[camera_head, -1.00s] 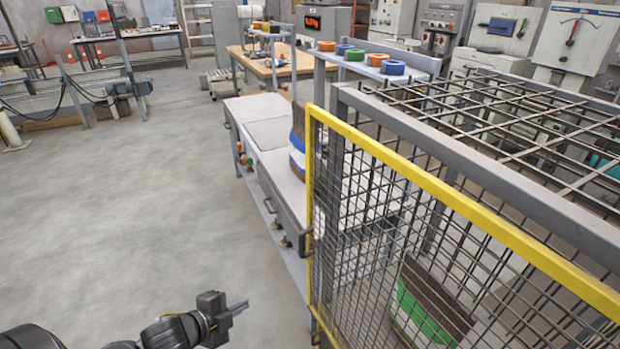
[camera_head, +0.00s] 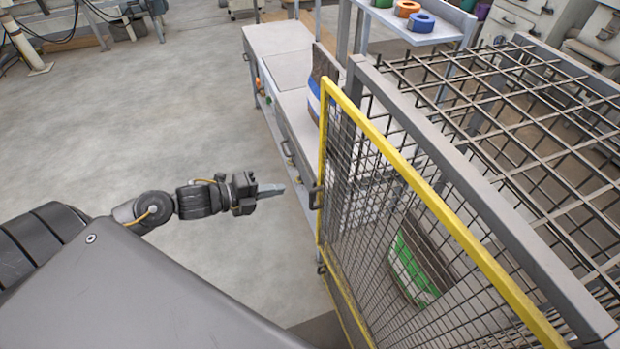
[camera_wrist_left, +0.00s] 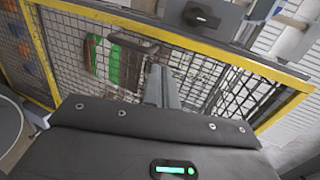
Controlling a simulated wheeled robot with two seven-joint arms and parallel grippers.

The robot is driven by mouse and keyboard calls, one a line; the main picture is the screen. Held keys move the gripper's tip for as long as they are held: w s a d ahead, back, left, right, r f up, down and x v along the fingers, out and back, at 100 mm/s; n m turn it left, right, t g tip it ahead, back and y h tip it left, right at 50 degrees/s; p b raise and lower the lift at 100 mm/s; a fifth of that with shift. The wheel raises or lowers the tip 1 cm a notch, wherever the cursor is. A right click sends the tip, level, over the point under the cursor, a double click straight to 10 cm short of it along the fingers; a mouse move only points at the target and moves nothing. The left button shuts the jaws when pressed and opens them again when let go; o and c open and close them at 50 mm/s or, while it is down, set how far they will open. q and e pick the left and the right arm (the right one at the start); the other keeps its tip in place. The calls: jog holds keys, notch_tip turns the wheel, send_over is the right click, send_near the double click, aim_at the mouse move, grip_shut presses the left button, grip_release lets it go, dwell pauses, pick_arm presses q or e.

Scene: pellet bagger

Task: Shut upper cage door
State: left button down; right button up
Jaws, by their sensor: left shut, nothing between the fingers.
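The upper cage door is a yellow-framed mesh panel (camera_head: 322,165) at the right in the head view, standing slightly off the grey cage frame (camera_head: 395,100). Its dark handle (camera_head: 316,197) sits on the yellow edge post. My left gripper (camera_head: 284,189) is shut and empty, just left of the handle, with a small gap showing between them. In the left wrist view the shut fingers (camera_wrist_left: 161,88) point toward the mesh and yellow frame (camera_wrist_left: 180,43); whether they touch it I cannot tell. My right gripper is not in view.
Behind the mesh stands a green and white bag (camera_head: 412,270). A grey bench (camera_head: 285,70) with another bag (camera_head: 322,80) stands beyond the door. A shelf (camera_head: 425,38) carries several coloured rolls. The floor left of the door is clear.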

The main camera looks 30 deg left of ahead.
aim_at(322, 180)
pick_arm(q)
jog(key=p+x, duration=0.1)
jog(key=x, duration=0.2)
jog(key=p+x, duration=0.1)
jog(key=x, duration=0.2)
jog(key=r+p+x, duration=0.1)
jog(key=x, duration=0.3)
jog(key=shift+w+d+p, duration=0.2)
jog(key=shift+p, duration=0.1)
